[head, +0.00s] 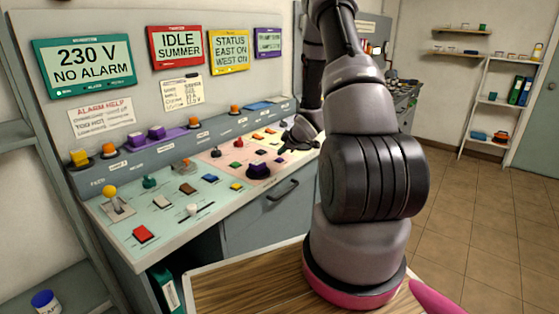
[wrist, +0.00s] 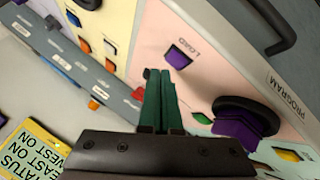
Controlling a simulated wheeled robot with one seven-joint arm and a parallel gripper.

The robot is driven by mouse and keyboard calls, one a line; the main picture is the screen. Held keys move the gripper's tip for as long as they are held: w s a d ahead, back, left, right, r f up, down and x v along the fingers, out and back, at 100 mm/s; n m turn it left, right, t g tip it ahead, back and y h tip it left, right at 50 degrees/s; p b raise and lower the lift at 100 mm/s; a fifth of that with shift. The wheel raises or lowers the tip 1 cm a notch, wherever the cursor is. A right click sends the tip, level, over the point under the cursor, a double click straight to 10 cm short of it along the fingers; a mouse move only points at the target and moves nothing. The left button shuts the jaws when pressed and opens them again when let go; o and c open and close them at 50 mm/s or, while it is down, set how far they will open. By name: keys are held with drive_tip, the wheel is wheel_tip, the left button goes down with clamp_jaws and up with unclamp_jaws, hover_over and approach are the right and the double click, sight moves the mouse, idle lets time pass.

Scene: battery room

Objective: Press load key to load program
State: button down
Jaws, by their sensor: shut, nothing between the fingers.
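The load key is a small purple square key (wrist: 179,56) on the pink panel, with the word LOAD printed beside it in the wrist view. My gripper (wrist: 158,75) has its dark green fingers shut together and empty. In that view the fingertips appear close beside the key, to its lower left; I cannot tell their height above the panel. In the head view my gripper (head: 286,147) is over the pink part of the console, where the key is too small to make out surely. A purple knob on a dark base (wrist: 236,127), labelled PROGRAM, stands to the right of the fingers.
The console (head: 150,225) carries several other keys and knobs, including a red key (head: 144,233) and a yellow-knobbed lever (head: 110,192). A drawer handle (head: 283,190) is on its front. Tiled floor lies free at right.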

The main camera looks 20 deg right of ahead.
sight(282, 160)
drive_tip(key=shift+f, duration=0.1)
idle(0.3)
drive_tip(key=shift+f, duration=0.3)
drive_tip(key=shift+f, duration=0.45)
idle(0.6)
idle(0.3)
drive_tip(key=shift+r, duration=0.85)
drive_tip(key=shift+r, duration=2.5)
drive_tip(key=shift+r, duration=0.1)
